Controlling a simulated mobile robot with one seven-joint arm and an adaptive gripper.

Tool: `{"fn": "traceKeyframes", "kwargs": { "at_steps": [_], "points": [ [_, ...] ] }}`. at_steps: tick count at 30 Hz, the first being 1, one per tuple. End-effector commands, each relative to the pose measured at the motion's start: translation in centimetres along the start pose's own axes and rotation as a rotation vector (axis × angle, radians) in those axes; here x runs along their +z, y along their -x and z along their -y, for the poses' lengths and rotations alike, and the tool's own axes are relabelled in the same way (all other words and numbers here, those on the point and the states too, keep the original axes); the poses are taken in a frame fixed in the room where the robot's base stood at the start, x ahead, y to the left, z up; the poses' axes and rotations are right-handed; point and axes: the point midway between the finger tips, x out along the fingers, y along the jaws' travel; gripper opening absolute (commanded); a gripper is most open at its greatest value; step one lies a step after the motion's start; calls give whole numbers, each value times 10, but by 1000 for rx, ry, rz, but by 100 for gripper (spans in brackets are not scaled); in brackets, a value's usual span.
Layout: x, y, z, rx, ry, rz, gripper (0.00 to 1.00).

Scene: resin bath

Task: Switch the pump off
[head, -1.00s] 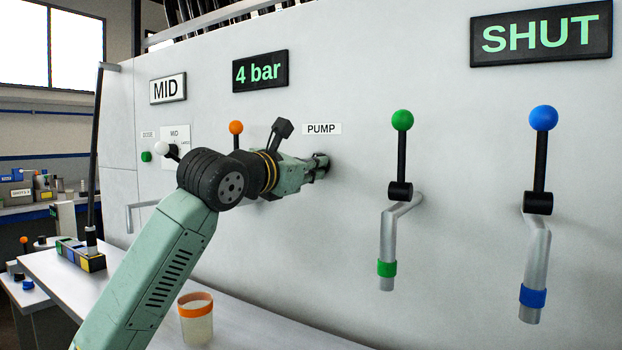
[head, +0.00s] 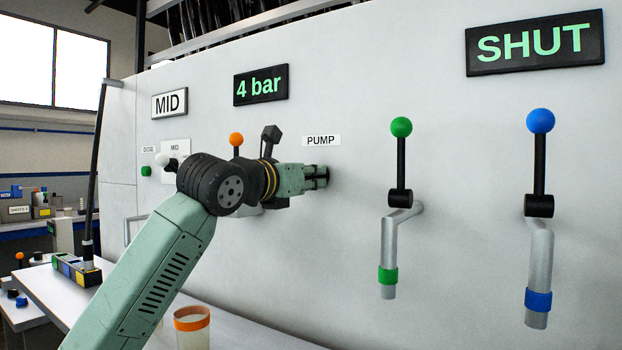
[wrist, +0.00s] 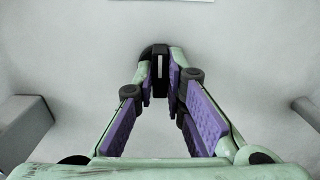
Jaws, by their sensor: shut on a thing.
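The pump knob is a small black knob (wrist: 160,62) on the pale wall panel, with a white mark that runs upright in the wrist view. The PUMP label (head: 321,140) is just above it in the head view. My gripper (head: 322,177) reaches the panel below this label, and its fingers hide the knob there. In the wrist view my gripper (wrist: 161,76) has its purple-padded fingers closed in on both sides of the knob. A display above reads 4 bar (head: 260,85).
An orange-topped lever (head: 236,140) stands behind my wrist. A cup with an orange rim (head: 192,324) stands on the bench below.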

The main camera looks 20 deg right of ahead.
Motion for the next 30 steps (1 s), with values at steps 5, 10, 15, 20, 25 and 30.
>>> {"fn": "traceKeyframes", "kwargs": {
  "at_steps": [5, 10, 15, 20, 25, 30],
  "points": [
    [1, 0, 0, 0, 2, 3, 15],
    [1, 0, 0, 0, 1, 2, 27],
    [0, 0, 0, 0, 1, 1, 31],
    [0, 0, 0, 0, 0, 1, 31],
    [0, 12, -1, 1, 0, 1, 31],
    [0, 45, -2, 4, -1, 2, 31]
  ]
}}
